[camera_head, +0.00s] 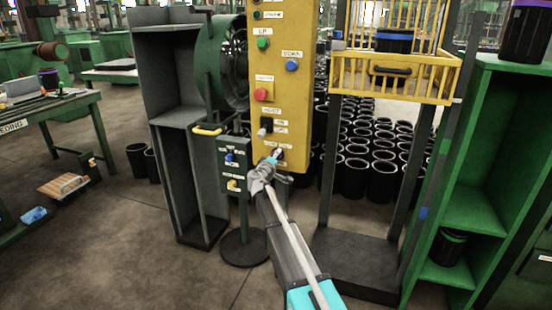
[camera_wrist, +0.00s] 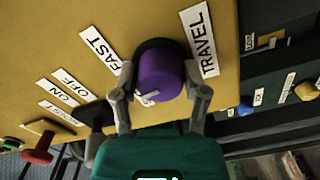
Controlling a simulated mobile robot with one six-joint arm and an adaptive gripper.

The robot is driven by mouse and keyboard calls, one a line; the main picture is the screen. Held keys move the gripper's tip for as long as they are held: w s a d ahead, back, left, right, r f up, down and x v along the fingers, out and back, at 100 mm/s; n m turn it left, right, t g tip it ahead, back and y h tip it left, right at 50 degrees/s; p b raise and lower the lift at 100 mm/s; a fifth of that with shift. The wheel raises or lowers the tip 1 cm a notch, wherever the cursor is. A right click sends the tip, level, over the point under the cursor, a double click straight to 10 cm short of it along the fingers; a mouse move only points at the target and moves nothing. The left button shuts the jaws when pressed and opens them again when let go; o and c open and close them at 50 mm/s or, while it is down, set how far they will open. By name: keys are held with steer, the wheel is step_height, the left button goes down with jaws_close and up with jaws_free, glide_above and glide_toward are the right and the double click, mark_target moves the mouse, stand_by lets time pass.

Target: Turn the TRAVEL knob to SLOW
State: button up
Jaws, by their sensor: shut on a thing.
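The purple TRAVEL knob (camera_wrist: 160,76) sits on the yellow panel (camera_wrist: 60,30) in the wrist view, with a dark ring around its base. My gripper (camera_wrist: 160,85) is shut on the knob, one finger on each side. The TRAVEL label (camera_wrist: 200,38) is beside it on the right, and the FAST label (camera_wrist: 101,48) on the left. I cannot see a SLOW label or tell where the knob points. In the head view my gripper (camera_head: 273,160) is at the panel's lower part and mostly hides the knob.
A black switch (camera_wrist: 95,114) with ON and OFF labels is close to my left finger in the wrist view. A red knob (camera_wrist: 38,147) is farther left. In the head view, a dark green control box (camera_head: 233,165) stands left of my gripper, and a yellow basket (camera_head: 393,75) right.

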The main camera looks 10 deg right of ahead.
steer(key=n, duration=0.4)
steer(key=shift+w, duration=0.1)
steer(key=shift+r+n, duration=0.1)
steer(key=shift+n, duration=0.2)
steer(key=o, duration=1.2)
steer(key=shift+c, duration=0.2)
steer(key=v, duration=1.2)
steer(key=shift+d, duration=0.1)
